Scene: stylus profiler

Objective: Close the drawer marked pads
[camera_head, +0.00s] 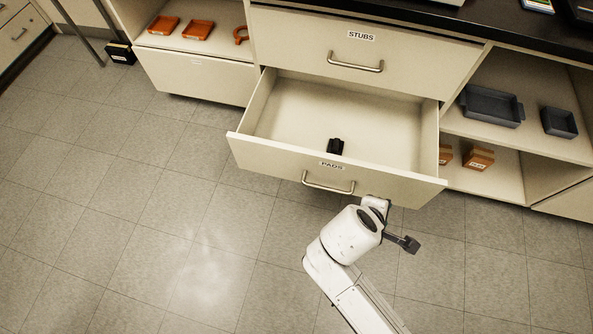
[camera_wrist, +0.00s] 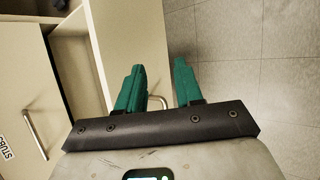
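The drawer marked PADS (camera_head: 285,163) is pulled well out in the head view, below the closed STUBS drawer. Its front has a PADS label and a bar handle (camera_head: 328,187). A small black object (camera_head: 336,146) lies inside, near the front. My arm's end is by the right lower part of the drawer front; the fingers are not clear there. In the wrist view my gripper (camera_wrist: 161,78) has two green fingers apart with nothing held. The drawer front (camera_wrist: 130,40) lies along the left finger, and part of a handle (camera_wrist: 157,101) shows between the fingers; contact is unclear.
The STUBS drawer (camera_head: 398,50) is shut above. Right shelves hold grey trays (camera_head: 491,106) and orange-brown boxes (camera_head: 478,159). The left shelf holds orange trays (camera_head: 198,29). A black countertop (camera_head: 520,25) runs above. The tiled floor (camera_head: 150,210) in front is clear.

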